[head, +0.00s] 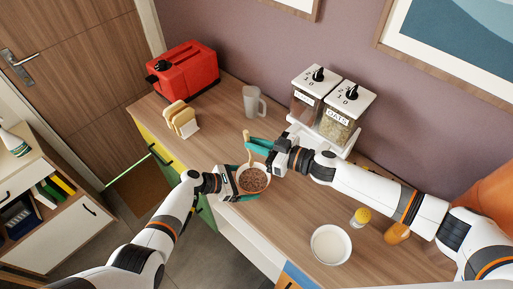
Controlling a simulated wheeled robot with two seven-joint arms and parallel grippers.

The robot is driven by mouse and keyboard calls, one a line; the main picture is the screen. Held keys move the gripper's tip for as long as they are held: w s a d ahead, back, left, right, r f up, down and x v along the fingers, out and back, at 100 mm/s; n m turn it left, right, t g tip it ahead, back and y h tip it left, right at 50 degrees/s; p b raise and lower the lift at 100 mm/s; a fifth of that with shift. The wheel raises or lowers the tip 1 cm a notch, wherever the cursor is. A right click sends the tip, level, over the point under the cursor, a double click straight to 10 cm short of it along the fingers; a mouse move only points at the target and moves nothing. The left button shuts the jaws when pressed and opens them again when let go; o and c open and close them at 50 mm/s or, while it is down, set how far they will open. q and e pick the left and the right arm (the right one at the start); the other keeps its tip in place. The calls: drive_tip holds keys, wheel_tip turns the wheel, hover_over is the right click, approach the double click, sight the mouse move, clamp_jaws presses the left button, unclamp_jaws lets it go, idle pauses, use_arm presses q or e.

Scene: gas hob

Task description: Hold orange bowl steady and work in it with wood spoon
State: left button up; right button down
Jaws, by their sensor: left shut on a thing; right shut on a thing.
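The bowl (252,180) shows a pale rim and is filled with small brown bits. It is at the front edge of the wooden counter. My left gripper (236,184) is shut on the bowl's left side, its teal fingers at the rim. My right gripper (254,146) is shut on the wood spoon (247,137), just above and behind the bowl. The spoon's handle top stands up past the teal fingers. Its lower part runs down toward the bowl's contents, and I cannot tell how deep its tip is.
Two cereal dispensers (327,103) are at the wall. A white bowl (330,244), yellow-capped shaker (361,217) and orange bottle (397,232) stand right.

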idle(0.4)
use_arm(q)
drive_tip(key=o, duration=0.4)
